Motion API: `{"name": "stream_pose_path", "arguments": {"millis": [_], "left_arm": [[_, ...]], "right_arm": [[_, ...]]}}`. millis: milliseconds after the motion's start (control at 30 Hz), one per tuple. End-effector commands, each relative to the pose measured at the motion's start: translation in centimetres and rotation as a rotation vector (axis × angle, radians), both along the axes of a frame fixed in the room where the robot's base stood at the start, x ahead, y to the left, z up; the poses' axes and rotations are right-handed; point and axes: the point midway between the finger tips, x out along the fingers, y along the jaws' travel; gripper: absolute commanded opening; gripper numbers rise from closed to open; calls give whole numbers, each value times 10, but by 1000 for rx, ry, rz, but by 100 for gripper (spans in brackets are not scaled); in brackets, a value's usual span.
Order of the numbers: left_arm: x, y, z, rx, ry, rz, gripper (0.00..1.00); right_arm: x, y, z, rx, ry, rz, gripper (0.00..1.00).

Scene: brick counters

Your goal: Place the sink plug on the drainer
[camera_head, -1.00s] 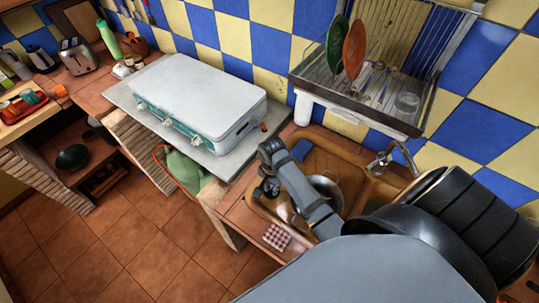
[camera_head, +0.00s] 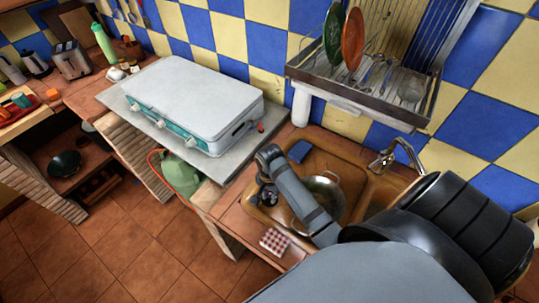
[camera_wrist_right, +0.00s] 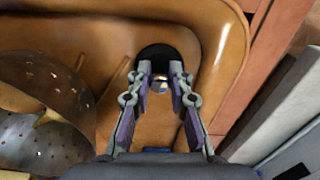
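The sink plug (camera_wrist_right: 157,52) appears as a dark round piece at the corner of the brown sink in the right wrist view, with a small shiny knob (camera_wrist_right: 160,84) between my fingers. My right gripper (camera_wrist_right: 160,70) is open, its two fingers on either side of the knob; I cannot tell whether they touch it. In the head view my right gripper (camera_head: 267,194) reaches down into the sink's left end, and the plug is hard to make out there. The drainer (camera_head: 340,93) is a metal rack on the wall above the sink. My left gripper is not in view.
A metal colander (camera_head: 325,196) sits in the sink (camera_head: 248,206) beside my arm. A blue sponge (camera_head: 299,151) lies at its back edge. The drainer holds a green plate (camera_head: 334,35), an orange plate (camera_head: 353,40) and a glass.

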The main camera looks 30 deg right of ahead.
Motion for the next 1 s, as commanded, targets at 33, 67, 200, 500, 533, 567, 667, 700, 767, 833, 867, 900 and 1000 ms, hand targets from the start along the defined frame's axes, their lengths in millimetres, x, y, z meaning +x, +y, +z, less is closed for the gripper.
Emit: {"name": "stream_pose_path", "arguments": {"millis": [33,67,200,500,533,567,667,700,767,833,867,900,1000], "left_arm": [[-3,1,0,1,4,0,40],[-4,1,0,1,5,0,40],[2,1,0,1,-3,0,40],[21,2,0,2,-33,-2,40],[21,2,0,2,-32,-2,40],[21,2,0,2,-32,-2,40],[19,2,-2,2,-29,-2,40],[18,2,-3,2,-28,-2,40],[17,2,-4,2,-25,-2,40],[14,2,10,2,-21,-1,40],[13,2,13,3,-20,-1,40],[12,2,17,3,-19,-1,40],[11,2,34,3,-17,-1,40]], "right_arm": [[0,0,0,-1,0,0,29],[0,0,0,-1,0,0,33],[0,0,0,-2,1,0,41],[0,-1,6,-1,0,0,41],[1,-1,10,-1,-2,0,41],[1,-1,15,-2,-2,0,41],[0,-1,38,-4,-4,1,41],[1,-1,49,-3,-5,1,41],[1,-1,65,-3,-6,1,41],[0,-1,89,-2,-2,0,41],[0,-1,96,-2,-3,0,41],[-1,-1,104,-2,-1,0,41],[-1,-1,119,-1,2,0,41]]}}
